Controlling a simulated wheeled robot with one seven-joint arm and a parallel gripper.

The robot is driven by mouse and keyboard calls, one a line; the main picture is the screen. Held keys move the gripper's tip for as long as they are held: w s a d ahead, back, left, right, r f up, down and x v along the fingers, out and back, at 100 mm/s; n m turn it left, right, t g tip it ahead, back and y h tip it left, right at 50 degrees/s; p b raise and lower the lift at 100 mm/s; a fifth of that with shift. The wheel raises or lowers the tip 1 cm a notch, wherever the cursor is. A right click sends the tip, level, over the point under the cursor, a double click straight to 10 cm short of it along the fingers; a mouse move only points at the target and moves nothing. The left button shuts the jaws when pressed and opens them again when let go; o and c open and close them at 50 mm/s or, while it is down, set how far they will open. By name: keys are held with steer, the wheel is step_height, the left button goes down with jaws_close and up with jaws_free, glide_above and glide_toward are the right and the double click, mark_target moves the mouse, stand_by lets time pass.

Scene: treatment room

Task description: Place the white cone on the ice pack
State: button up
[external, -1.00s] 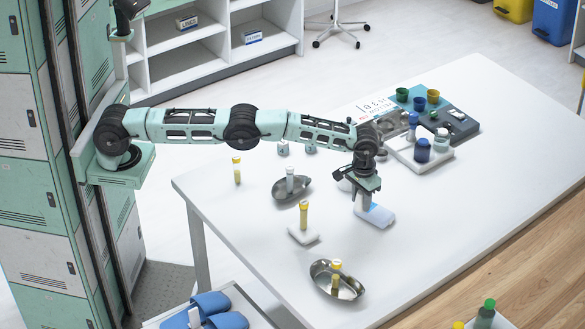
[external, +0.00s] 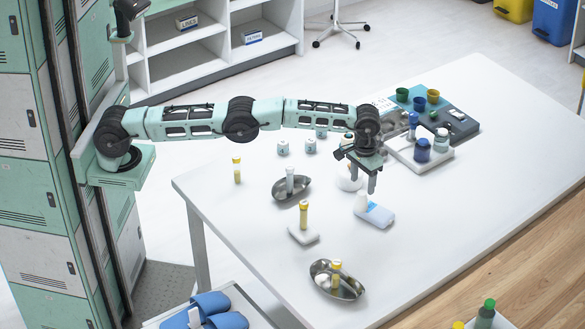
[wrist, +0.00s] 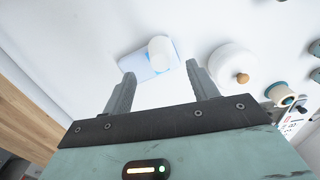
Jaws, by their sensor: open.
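The white cone (external: 362,201) stands upright on the left end of the pale blue and white ice pack (external: 379,216), on the white table. In the wrist view the cone (wrist: 160,50) shows over the ice pack (wrist: 136,62), just beyond my fingertips. My gripper (external: 362,187) is open and empty, above and slightly behind the cone. In the wrist view its two fingers (wrist: 160,73) are spread wide with nothing between them.
A white domed thing with a wooden knob (wrist: 228,62) stands close beside the gripper. Metal kidney dishes (external: 292,190) and a yellow-capped tube on a white pad (external: 303,237) lie to the left. Coloured cups stand at the back right. The table's front right is clear.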

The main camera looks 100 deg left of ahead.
mark_target(361, 192)
steer(key=shift+r+p, duration=1.35)
steer(key=shift+r, duration=1.05)
steer(key=shift+a, duration=0.1)
steer(key=s+a+r+y, duration=0.2)
steer(key=s+a+r, duration=0.8)
steer(key=s+a, duration=0.55)
steer(key=s+a+r, duration=0.2)
steer(key=s+a, duration=0.1)
steer(key=s, duration=0.6)
steer(key=s+d+f, duration=0.1)
steer(key=s+d, duration=0.1)
steer(key=s, duration=0.8)
steer(key=s+d+f+m+h, duration=0.1)
steer(key=s+d+f, duration=0.1)
steer(key=s, duration=0.8)
steer(key=s+d+f, duration=0.1)
steer(key=s+d, duration=0.2)
steer(key=s, duration=0.7)
steer(key=shift+d+f, duration=0.35)
steer(key=shift+d, duration=0.05)
steer(key=shift+s, duration=0.1)
